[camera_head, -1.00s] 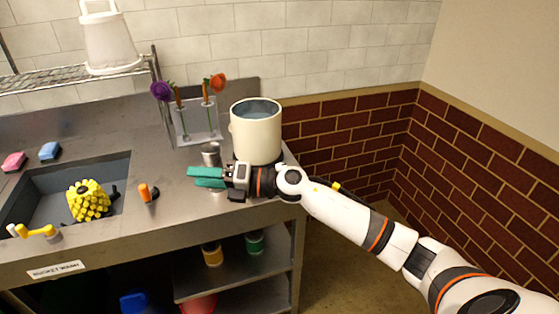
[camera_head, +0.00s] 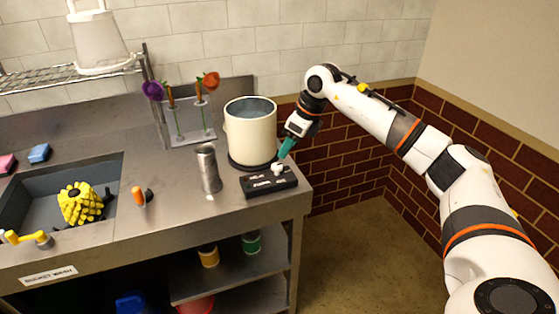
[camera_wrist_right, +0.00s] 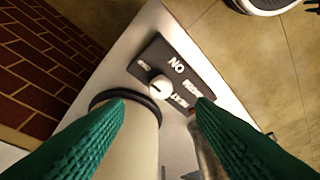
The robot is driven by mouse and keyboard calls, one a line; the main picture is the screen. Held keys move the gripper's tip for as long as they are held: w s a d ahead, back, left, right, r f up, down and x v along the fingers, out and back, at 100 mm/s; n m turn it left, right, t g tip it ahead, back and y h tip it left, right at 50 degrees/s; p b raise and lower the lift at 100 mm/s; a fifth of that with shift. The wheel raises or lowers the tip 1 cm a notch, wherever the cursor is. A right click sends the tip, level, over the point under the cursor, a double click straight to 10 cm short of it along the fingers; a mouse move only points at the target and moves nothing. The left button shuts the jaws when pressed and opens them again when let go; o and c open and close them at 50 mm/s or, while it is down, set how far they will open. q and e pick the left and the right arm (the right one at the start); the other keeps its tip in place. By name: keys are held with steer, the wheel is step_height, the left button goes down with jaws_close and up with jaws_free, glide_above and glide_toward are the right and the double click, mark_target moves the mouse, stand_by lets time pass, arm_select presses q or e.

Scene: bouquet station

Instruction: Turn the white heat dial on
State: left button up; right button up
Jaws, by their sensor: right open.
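The white heat dial (camera_head: 277,168) sits on a black control box (camera_head: 258,186) at the right front end of the steel counter. In the right wrist view the dial (camera_wrist_right: 159,86) is a round white knob with a dark mark, on the lettered black panel (camera_wrist_right: 178,64). My right gripper (camera_head: 283,151) has green fingers and is just above and behind the dial, pointing down. In the right wrist view its fingers (camera_wrist_right: 160,105) are spread apart, with the dial seen between and beyond them, apart from both. My left gripper is not in view.
A cream pot (camera_head: 250,135) stands on a dark round base right behind the box. A metal cylinder (camera_head: 208,168) stands left of the box. A flower rack (camera_head: 190,120) and a sink (camera_head: 60,190) lie farther left. The counter's right edge is close to the box.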

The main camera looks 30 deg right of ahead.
mark_target(278, 166)
steer(key=x, duration=0.7)
steer(key=shift+a+f+p, duration=0.1)
steer(key=shift+p, duration=0.2)
steer(key=c, duration=1)
